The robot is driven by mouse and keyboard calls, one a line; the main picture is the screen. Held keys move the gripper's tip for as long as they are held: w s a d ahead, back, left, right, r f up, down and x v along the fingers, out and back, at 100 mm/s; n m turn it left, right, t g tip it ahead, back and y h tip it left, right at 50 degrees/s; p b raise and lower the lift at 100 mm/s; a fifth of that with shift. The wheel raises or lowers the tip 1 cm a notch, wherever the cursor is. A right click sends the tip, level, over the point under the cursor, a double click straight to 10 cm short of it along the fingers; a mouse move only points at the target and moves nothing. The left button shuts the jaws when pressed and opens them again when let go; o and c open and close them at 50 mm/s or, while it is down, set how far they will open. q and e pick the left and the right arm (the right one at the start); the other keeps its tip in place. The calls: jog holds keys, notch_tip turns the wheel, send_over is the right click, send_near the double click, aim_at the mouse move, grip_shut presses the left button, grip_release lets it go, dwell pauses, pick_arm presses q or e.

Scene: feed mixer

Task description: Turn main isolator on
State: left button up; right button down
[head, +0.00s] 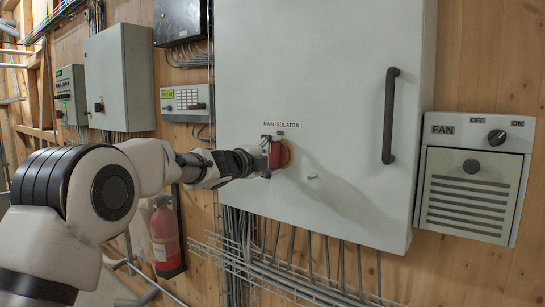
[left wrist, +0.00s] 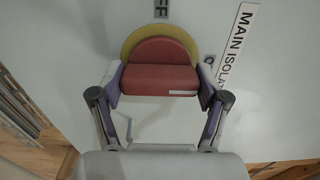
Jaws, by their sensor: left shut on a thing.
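The main isolator (head: 285,154) is a red rotary knob on a yellow plate, on the front of the large grey cabinet, below the MAIN-ISOLATOR label (head: 281,125). My left gripper (head: 269,156) reaches it from the left and is shut on the knob. In the left wrist view the red knob (left wrist: 160,66) sits between the two fingers of the left gripper (left wrist: 160,82), one finger on each side. Part of an OFF mark (left wrist: 160,8) shows by the yellow plate there. My right gripper is not in view.
The cabinet door (head: 330,60) has a dark vertical handle (head: 390,115) right of the knob. A FAN panel (head: 475,180) is at the far right. A fire extinguisher (head: 165,238) hangs below my left arm. A cable tray (head: 285,275) runs under the cabinet.

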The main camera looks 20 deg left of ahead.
pick_arm(q)
jog(key=o, duration=0.9)
jog(key=shift+r, duration=0.1)
jog(key=shift+o, duration=1.3)
jog(key=shift+w, duration=0.1)
jog(key=v, duration=1.2)
